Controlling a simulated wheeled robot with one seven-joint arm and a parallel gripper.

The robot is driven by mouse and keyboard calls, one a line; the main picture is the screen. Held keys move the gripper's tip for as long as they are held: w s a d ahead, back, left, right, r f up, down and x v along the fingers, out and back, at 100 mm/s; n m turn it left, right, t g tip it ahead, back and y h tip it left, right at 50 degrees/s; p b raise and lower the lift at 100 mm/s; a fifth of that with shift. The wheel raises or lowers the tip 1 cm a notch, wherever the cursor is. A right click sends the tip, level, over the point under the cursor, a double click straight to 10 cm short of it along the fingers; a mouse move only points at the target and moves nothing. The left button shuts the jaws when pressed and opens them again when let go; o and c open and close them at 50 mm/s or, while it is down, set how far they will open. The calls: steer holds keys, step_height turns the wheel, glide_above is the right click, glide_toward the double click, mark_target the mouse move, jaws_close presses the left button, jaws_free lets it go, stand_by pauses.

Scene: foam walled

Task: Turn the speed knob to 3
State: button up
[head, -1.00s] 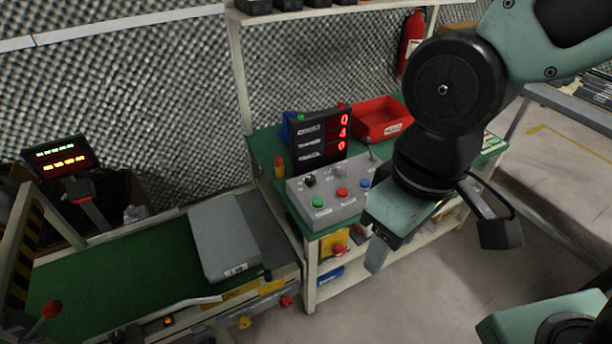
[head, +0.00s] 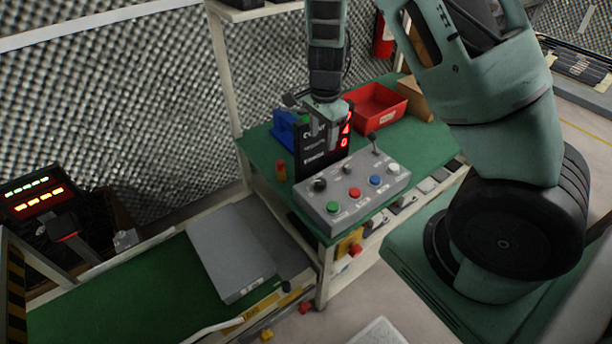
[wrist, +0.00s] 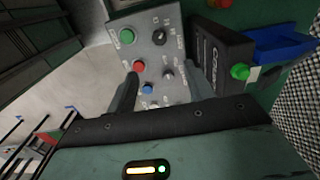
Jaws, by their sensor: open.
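The grey control box (head: 352,197) stands on the green bench and also shows in the wrist view (wrist: 146,55). A dark knob (head: 319,185) sits at its left end, with small marks around it in the wrist view (wrist: 158,37). A second knob (head: 348,168) is farther right and shows in the wrist view too (wrist: 167,73). I cannot read which one is labelled speed. My gripper (head: 328,140) is above and behind the box, in front of the display. In the wrist view my gripper (wrist: 158,92) is open and empty, its fingers on either side of the blue button.
Green (head: 333,207), red (head: 355,193) and blue (head: 376,181) buttons line the box front. A lever (head: 375,147) rises at its back right. The black display (head: 310,158) stands close behind, partly hidden by my gripper. A red bin (head: 378,107) is at the back.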

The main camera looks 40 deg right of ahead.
mark_target(321, 181)
step_height(321, 181, down, 16)
steer(key=shift+f+b, duration=0.2)
steer(key=shift+b, duration=0.75)
steer(key=c, duration=1)
